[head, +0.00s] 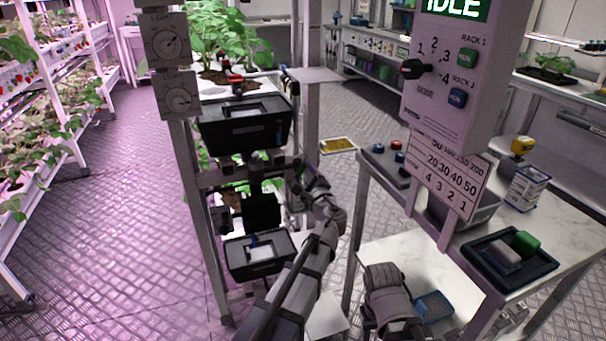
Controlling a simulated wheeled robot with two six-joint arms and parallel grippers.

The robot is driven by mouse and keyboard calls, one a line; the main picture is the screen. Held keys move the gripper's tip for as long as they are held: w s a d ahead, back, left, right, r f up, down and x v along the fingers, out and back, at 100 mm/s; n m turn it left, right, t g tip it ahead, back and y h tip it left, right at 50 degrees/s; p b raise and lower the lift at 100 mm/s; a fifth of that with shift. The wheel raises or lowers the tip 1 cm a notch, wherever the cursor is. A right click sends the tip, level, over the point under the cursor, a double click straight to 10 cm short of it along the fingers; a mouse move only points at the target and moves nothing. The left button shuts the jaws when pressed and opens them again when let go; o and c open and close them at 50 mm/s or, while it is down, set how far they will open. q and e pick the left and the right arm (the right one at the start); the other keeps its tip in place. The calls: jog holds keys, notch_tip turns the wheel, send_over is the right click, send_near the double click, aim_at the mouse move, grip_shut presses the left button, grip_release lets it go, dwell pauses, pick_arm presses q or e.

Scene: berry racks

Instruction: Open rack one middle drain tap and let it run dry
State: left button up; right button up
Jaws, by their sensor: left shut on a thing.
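Rack one (188,160) stands at centre left with a black tray (215,138) at its middle level. Dark drain fittings (262,208) show under that tray, and a lower black tray (240,268) sits below them. My left arm reaches up from the bottom, and its gripper (294,176) is at the right side of the rack, just below the middle tray. It is shut on a small part there, which seems to be the middle drain tap. The jaws and arm hide the tap, so its handle position and any water flow cannot be told.
A control box (455,100) reading IDLE stands at the upper right. A white bench (480,235) holds a black tray (510,282) with a green and a pale block. Dials (178,98) are fixed to the rack's left post. The floor on the left is clear.

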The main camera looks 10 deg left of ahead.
pick_arm(q)
jog(key=n, duration=0.6)
jog(key=shift+f+n, duration=0.1)
jog(key=shift+n, duration=0.3)
dwell(0.4)
jog(key=o, duration=1.4)
jog(key=shift+v, duration=3.95)
